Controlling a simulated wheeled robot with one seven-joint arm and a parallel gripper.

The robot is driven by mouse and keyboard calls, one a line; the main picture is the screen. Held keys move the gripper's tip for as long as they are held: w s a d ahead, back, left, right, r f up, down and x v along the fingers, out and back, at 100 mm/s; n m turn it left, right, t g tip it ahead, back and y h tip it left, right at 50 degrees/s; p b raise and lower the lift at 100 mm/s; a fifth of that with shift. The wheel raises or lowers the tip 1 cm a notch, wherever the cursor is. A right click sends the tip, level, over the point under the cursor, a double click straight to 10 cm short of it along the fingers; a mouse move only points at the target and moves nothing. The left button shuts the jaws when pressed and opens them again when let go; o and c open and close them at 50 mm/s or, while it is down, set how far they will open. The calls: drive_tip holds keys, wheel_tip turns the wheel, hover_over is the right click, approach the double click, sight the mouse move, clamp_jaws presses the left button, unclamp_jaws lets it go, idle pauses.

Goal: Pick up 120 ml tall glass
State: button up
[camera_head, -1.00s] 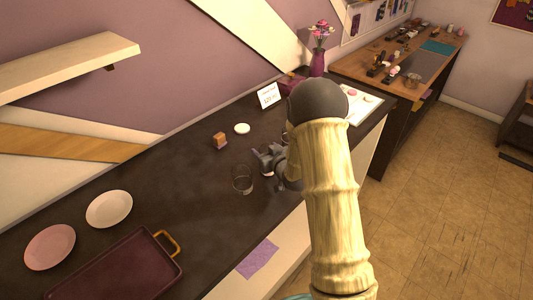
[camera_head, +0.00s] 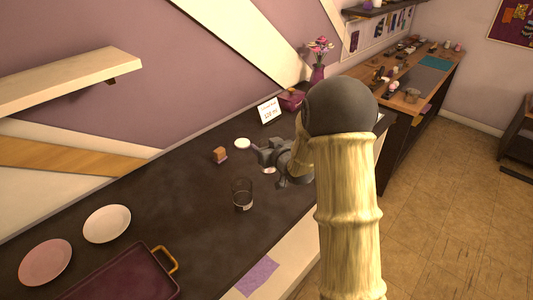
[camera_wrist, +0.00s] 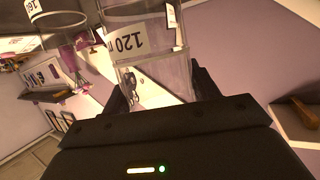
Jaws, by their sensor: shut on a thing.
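The tall clear glass with a white label reading "120" (camera_wrist: 155,78) fills the middle of the wrist view, with the label upside down there. My gripper (camera_wrist: 163,88) is shut on it, one dark finger on each side. In the head view my gripper (camera_head: 263,152) is over the dark counter (camera_head: 190,225), pointing left. The held glass is hard to make out there. Another clear glass (camera_head: 242,197) stands upright on the counter, in front of and left of my gripper. A second labelled glass (camera_wrist: 50,28) shows at upper left in the wrist view.
A small orange-brown block (camera_head: 220,155), a white disc (camera_head: 242,143) and a price card (camera_head: 269,111) lie behind my gripper. Two plates (camera_head: 107,223) and a purple tray (camera_head: 125,277) are at the left. Bare counter lies between the plates and the standing glass.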

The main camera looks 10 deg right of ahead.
drive_tip(key=shift+r, duration=0.85)
